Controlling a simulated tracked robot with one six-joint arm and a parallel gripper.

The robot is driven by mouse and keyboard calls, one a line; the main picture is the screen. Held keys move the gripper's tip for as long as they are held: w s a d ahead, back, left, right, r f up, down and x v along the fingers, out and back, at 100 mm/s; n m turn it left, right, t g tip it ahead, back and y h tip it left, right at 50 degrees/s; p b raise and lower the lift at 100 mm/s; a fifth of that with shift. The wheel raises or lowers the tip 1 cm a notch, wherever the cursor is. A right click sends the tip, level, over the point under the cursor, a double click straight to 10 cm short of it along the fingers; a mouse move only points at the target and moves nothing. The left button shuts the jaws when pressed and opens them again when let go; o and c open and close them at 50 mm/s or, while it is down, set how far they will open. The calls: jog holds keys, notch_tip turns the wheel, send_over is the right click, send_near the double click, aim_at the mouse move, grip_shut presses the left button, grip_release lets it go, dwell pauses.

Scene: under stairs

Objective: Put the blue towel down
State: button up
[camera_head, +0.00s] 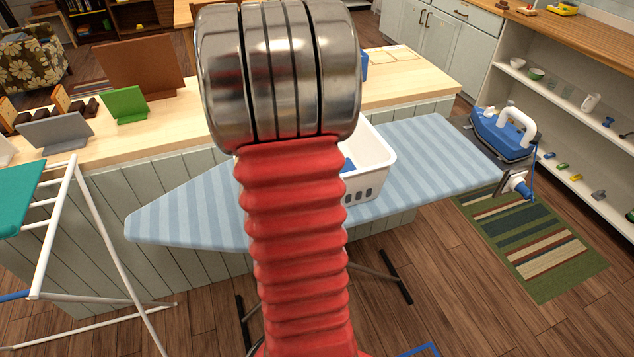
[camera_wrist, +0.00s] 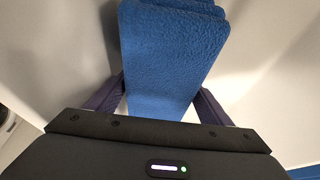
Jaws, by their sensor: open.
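The folded blue towel (camera_wrist: 170,50) fills the middle of the wrist view, with white surfaces on both sides that look like the inside of a basket. My gripper (camera_wrist: 158,100) is open, with one dark finger on each side of the towel's near end. I cannot tell whether the fingers touch it. In the head view a small patch of blue towel (camera_head: 348,165) shows inside the white basket (camera_head: 378,160), which stands on the striped ironing board (camera_head: 430,150). My arm hides the gripper and most of the basket there.
A blue iron (camera_head: 503,132) rests at the board's right end. A wooden counter (camera_head: 410,80) runs behind the board. A white drying rack (camera_head: 88,220) with a teal cloth (camera_head: 20,195) stands at left. Open shelves (camera_head: 570,105) line the right side.

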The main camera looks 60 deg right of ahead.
jog(key=v, duration=1.2)
jog(key=shift+r, duration=0.1)
dwell(0.6)
jog(key=shift+w+a+r+n, duration=0.2)
jog(key=shift+w+a+n, duration=0.05)
jog(key=shift+a+n, duration=0.15)
jog(key=w+a+r+n+t, duration=0.25)
jog(key=a+n, duration=0.35)
jog(key=a, duration=0.3)
jog(key=w+a+r+n+t, duration=0.1)
jog(key=w+a+n+t, duration=0.1)
jog(key=w+a+n, duration=0.5)
jog(key=s+a+n+t+y, duration=0.1)
jog(key=s+a+n+t, duration=0.1)
jog(key=a+n, duration=0.4)
jog(key=s+a+n+t+y, duration=0.2)
jog(key=a+n, duration=0.5)
jog(key=a, duration=0.9)
jog(key=shift+s+a+r, duration=0.2)
jog(key=shift+s+a, duration=0.15)
jog(key=shift+s, duration=0.45)
